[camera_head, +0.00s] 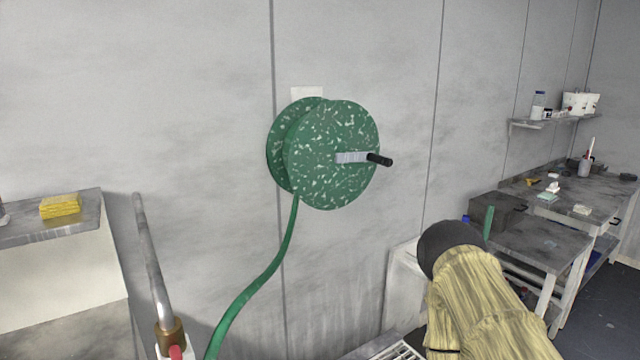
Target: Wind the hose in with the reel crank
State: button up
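The green speckled hose reel (325,150) is mounted on the grey wall, in the middle of the view. Its crank is a pale arm (350,157) on the front disc, pointing right, with a black handle (380,159) sticking out towards the right. The green hose (262,278) hangs from the reel's lower left and curves down out of the bottom of the view. Part of my arm, with a dark rounded end, shows at the lower right, below and apart from the crank. My gripper cannot be made out in this view.
A metal pipe (150,260) with a brass fitting stands at the lower left. A bench (60,230) there holds a yellow sponge (60,206). Worktables (540,245) and a wall shelf (550,121) with bottles are at the right. The space around the crank looks clear.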

aim_at(357, 156)
jog(key=u, duration=0.35)
jog(key=k, duration=0.35)
jog(key=z, duration=1.2)
jog(key=i, duration=1.3)
jog(key=u, duration=0.75)
